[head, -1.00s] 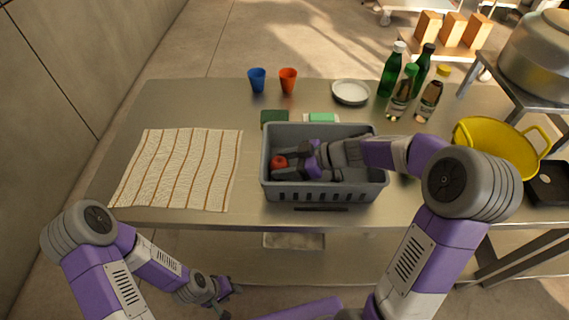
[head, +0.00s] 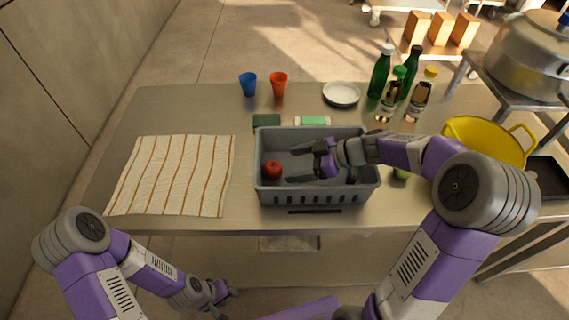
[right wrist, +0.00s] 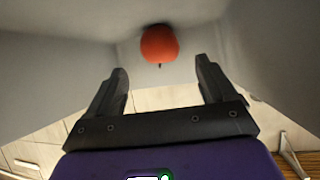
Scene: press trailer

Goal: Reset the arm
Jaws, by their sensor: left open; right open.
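My right gripper (head: 301,165) is open and empty, over or inside the grey basket (head: 318,196) on the table. A red apple-like fruit (head: 272,170) lies in the basket's left part, just left of the right gripper's fingertips and apart from them. In the right wrist view the red fruit (right wrist: 159,44) shows beyond the open fingers (right wrist: 162,72). My left gripper (head: 228,292) is open and empty, low in front of the table's front edge.
A striped cloth (head: 172,175) lies left on the metal table (head: 200,105). Blue (head: 248,84) and orange (head: 279,83) cups, a white plate (head: 341,94) and several bottles (head: 380,72) stand at the back. A yellow pot (head: 484,143) is right. A green fruit (head: 401,173) lies beside the basket.

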